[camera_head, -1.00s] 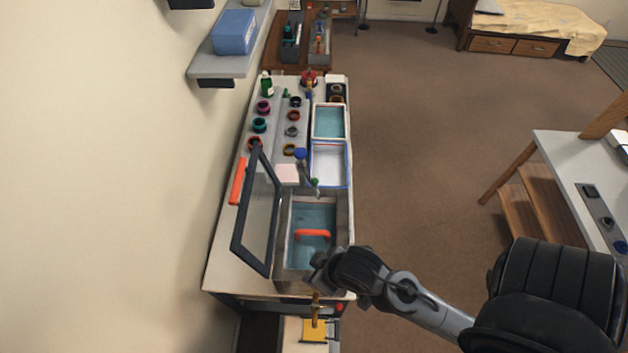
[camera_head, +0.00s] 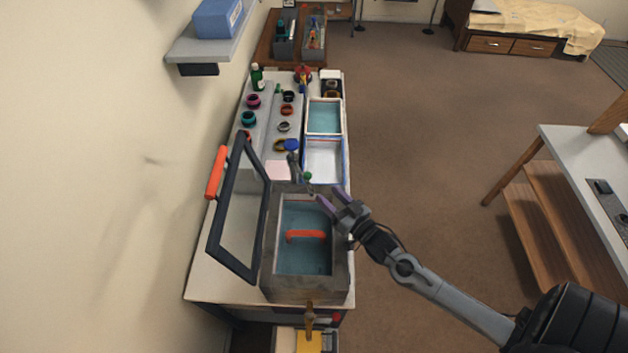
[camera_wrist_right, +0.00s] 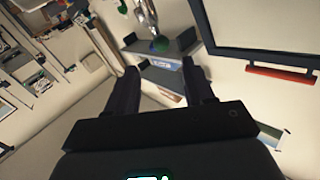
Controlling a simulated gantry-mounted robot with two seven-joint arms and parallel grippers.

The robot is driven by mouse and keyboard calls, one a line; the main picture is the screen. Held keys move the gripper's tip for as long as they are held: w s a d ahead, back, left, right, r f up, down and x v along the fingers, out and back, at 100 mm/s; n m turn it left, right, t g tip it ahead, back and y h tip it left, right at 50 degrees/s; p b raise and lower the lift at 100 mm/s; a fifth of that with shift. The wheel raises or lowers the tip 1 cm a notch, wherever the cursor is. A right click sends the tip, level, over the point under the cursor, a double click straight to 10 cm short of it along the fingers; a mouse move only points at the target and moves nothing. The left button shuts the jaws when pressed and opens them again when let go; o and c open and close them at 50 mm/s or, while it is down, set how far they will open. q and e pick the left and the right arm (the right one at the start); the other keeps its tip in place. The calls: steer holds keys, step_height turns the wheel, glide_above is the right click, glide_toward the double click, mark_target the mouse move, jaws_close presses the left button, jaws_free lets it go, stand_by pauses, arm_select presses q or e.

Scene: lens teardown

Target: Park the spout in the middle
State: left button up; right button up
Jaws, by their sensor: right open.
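The spout (camera_head: 296,165) is a grey arm with a blue cap at its back end and a green tip (camera_head: 308,176). It stands behind the tank with the orange handle, and its tip is over the tank's back edge. In the right wrist view the spout (camera_wrist_right: 146,13) hangs in at the top, its green tip (camera_wrist_right: 161,43) ahead of the jaws. My right gripper (camera_head: 329,196) is open and empty at the tank's back right corner, just right of the green tip and apart from it. It also shows in the wrist view (camera_wrist_right: 160,73). My left gripper is out of view.
The grey tank (camera_head: 306,287) holds water and an orange handle (camera_head: 306,236). Its dark framed lid (camera_head: 217,245) stands open at the left. Two trays stand behind: a white one (camera_head: 342,162) and a water-filled one (camera_head: 326,102). Several coloured rings lie on the left.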

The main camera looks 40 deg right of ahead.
mark_target(310, 176)
steer(key=w+p, duration=0.1)
steer(key=w, duration=0.8)
steer(key=shift+w+d, duration=0.15)
steer(key=shift+w, duration=0.75)
jaws_close()
